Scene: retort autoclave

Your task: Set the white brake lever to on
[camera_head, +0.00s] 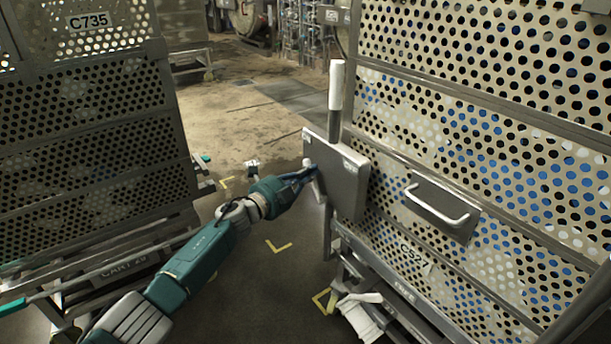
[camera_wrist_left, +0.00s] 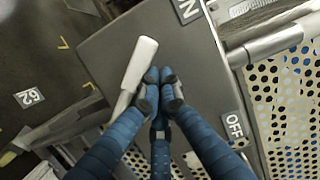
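The white brake lever (camera_wrist_left: 140,63) shows in the left wrist view as a white grip on a metal bar, in front of a grey plate (camera_wrist_left: 110,45). An ON label (camera_wrist_left: 187,9) is at the plate's top edge and an OFF label (camera_wrist_left: 233,125) at its lower right. The lever's white end points up, slightly right, towards the ON side. My left gripper (camera_wrist_left: 161,92) has its blue fingers drawn together just right of the grip. I cannot tell whether they touch it. In the head view my left gripper (camera_head: 309,172) is at the plate (camera_head: 345,190). My right gripper is out of view.
A perforated cart (camera_head: 480,110) with a pull handle (camera_head: 437,207) fills the right. A white-topped upright post (camera_head: 336,85) rises by the plate. Another perforated cart (camera_head: 90,120) stands left. Floor with yellow marks (camera_head: 279,246) lies between them.

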